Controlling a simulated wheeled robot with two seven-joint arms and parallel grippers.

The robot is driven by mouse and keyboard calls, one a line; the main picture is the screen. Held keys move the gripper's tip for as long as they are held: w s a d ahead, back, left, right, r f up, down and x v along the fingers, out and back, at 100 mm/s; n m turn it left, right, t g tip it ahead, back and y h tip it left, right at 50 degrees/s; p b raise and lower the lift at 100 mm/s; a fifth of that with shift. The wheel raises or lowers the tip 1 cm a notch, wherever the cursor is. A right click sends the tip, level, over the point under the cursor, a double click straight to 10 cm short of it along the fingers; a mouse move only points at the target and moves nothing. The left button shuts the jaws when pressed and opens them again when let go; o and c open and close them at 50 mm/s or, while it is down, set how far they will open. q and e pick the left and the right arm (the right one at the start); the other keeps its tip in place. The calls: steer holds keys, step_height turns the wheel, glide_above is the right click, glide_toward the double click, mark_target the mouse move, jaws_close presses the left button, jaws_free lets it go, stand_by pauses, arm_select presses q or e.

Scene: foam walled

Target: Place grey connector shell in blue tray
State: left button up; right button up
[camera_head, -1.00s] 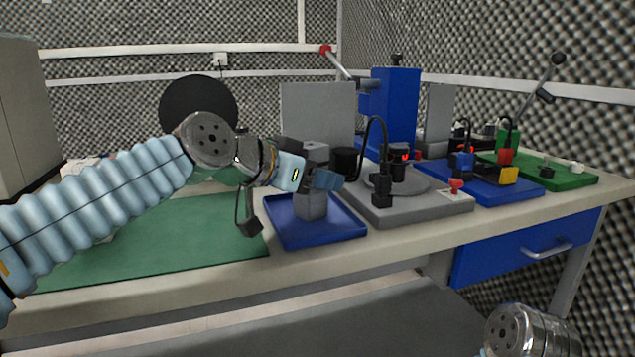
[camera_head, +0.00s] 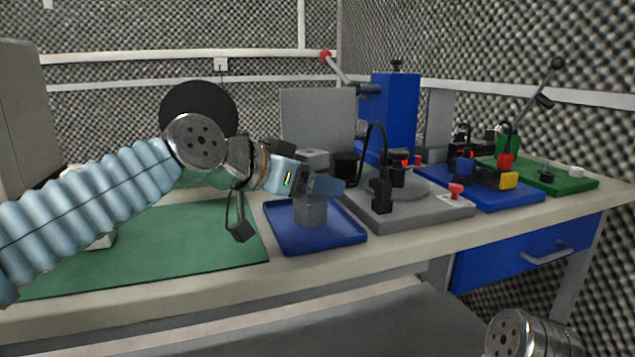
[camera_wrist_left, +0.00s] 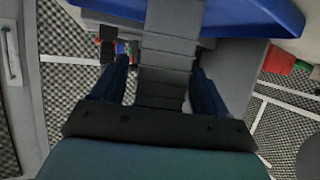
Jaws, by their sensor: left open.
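The grey connector shell (camera_head: 311,211) is a stepped block standing upright inside the blue tray (camera_head: 345,236), near its middle. It looks to rest on the tray floor. The tray's blue side (camera_wrist_left: 240,15) shows at the top there. The gripper hides part of the shell in the head view. My right gripper is not in view.
A grey fixture (camera_head: 420,210) with a black cable stands close right of the tray. Blue (camera_head: 500,190) and green (camera_head: 565,178) boards with small parts lie farther right. A green mat (camera_head: 170,250) covers the table at left, with a small light object on it.

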arm_select(q)
steer(key=v, duration=1)
steer(key=shift+s+a, duration=0.25)
steer(key=shift+r, duration=0.1)
